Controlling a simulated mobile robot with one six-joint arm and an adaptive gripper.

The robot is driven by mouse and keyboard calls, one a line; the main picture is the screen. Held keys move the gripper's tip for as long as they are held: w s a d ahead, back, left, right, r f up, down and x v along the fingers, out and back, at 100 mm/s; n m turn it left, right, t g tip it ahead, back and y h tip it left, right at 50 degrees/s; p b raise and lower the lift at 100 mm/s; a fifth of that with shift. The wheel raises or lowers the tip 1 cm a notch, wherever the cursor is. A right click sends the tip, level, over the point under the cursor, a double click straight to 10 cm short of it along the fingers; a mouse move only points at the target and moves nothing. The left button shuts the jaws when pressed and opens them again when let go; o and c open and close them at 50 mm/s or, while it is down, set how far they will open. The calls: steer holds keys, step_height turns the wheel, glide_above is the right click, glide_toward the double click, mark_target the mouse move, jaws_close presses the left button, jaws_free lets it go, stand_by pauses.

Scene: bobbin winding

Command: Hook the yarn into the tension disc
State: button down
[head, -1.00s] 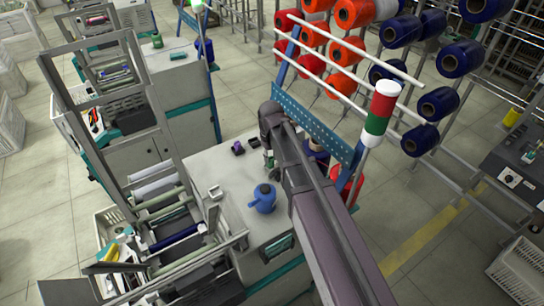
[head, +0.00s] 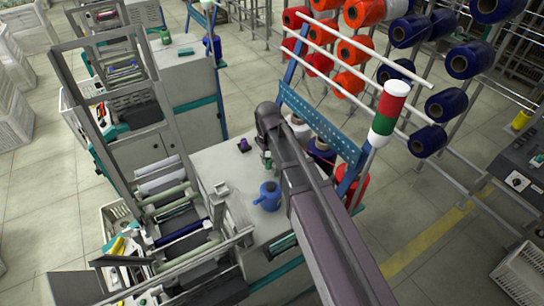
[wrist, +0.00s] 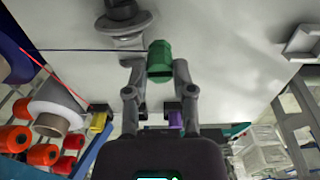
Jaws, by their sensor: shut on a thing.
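My gripper (wrist: 159,68) is shut on a small green cylinder (wrist: 160,55) in the wrist view. The disc stack, which looks like the tension disc, is just up and left of the green cylinder. I cannot tell whether the yarn lies between the discs. In the head view my arm hides most of the gripper; a bit of green (head: 267,160) shows by the arm's end, over the pale machine top (head: 225,165).
A blue jug (head: 268,197) stands on the machine top, with a purple piece (head: 243,145) farther back. Cones of yarn (head: 321,152) stand right of the arm. A red-white-green lamp (head: 390,113) and a rack of spools (head: 447,103) are at the right.

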steer(key=shift+s+a, duration=0.45)
steer(key=shift+a, duration=0.15)
steer(key=shift+r, duration=0.2)
steer(key=r+p, duration=0.4)
steer(key=shift+s+a+r+p, duration=0.2)
steer(key=shift+s+a+p, duration=0.05)
steer(key=shift+a+p, duration=0.15)
stand_by(0.7)
